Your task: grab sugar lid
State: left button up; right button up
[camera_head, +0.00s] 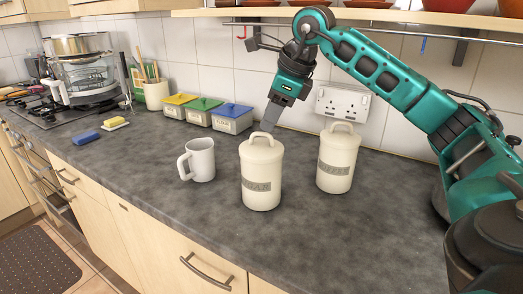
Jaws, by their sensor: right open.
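A cream canister (261,183) stands upright near the front of the grey worktop. Its label is hard to read but may say sugar. Its lid (262,149) is on, with a loop handle on top. A second cream canister (337,163) with its own looped lid stands behind it to the right; its label seems to read coffee. My right gripper (270,118) is open and points down just above and behind the front canister's lid handle. My left gripper is out of view.
A white mug (197,160) stands left of the front canister. Small tins with coloured lids (233,118) line the wall behind. A wall socket (343,104) is behind the arm. A shelf (400,15) overhangs above.

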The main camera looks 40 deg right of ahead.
aim_at(263, 133)
jog(key=x, duration=0.5)
jog(key=shift+w, duration=0.2)
grip_shut()
dwell(0.4)
